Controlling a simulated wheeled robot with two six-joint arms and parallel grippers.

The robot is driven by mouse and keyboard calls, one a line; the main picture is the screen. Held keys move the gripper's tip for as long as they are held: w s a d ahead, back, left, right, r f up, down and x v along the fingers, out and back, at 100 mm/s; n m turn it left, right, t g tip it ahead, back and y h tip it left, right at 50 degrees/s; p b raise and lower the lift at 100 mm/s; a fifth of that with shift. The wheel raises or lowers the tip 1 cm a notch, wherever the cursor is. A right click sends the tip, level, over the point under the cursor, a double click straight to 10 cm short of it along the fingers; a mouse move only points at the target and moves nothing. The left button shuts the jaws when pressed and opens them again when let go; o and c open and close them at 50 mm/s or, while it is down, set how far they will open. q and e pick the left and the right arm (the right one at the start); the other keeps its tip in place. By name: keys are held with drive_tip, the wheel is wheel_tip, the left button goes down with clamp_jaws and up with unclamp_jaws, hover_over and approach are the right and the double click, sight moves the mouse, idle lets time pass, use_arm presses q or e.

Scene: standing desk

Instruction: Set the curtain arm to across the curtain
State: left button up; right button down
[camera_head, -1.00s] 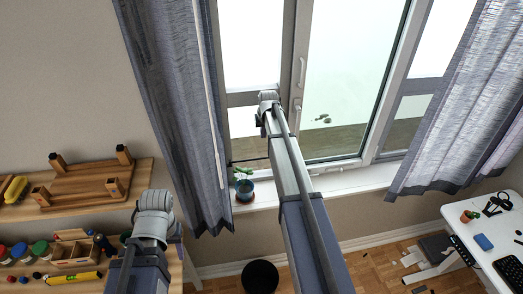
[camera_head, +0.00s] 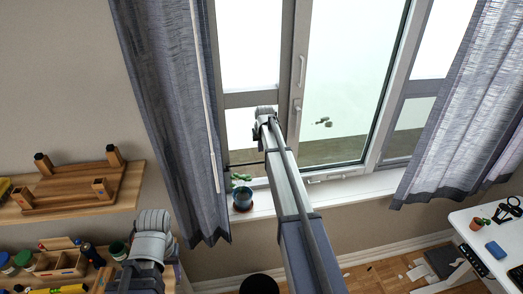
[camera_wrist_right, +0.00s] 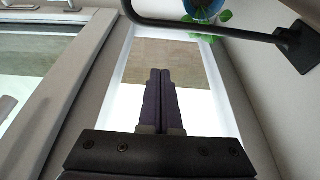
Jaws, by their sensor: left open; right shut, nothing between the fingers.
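The curtain arm (camera_wrist_right: 215,30) is a thin dark rod in the right wrist view, running across the top from a dark mount (camera_wrist_right: 297,46) at the right. In the head view it shows only as a thin dark line (camera_head: 247,163) beside the left curtain (camera_head: 172,120), which hangs gathered in folds. My right gripper (camera_wrist_right: 160,72) is shut and empty, its fingertips pointing toward the rod with a gap in the picture; contact is not visible. My left gripper (camera_head: 152,225) is low at left in the head view, away from the curtain arm; its fingers are mostly hidden.
A potted plant (camera_head: 242,198) stands on the window sill (camera_head: 350,192), close to the rod. A wooden shelf (camera_head: 130,190) with a rack and a lower surface of jars are at left. A second curtain (camera_head: 455,110) and a white desk (camera_head: 490,240) are at right.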

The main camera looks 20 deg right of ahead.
use_arm(q)
drive_tip(key=shift+f+b, duration=0.3)
drive_tip(key=shift+f, duration=0.55)
use_arm(e)
drive_tip(key=s, duration=0.1)
drive_tip(key=s+f, duration=0.1)
drive_tip(key=s+a, duration=0.1)
drive_tip(key=shift+s+f, duration=0.25)
drive_tip(key=shift+f, duration=0.1)
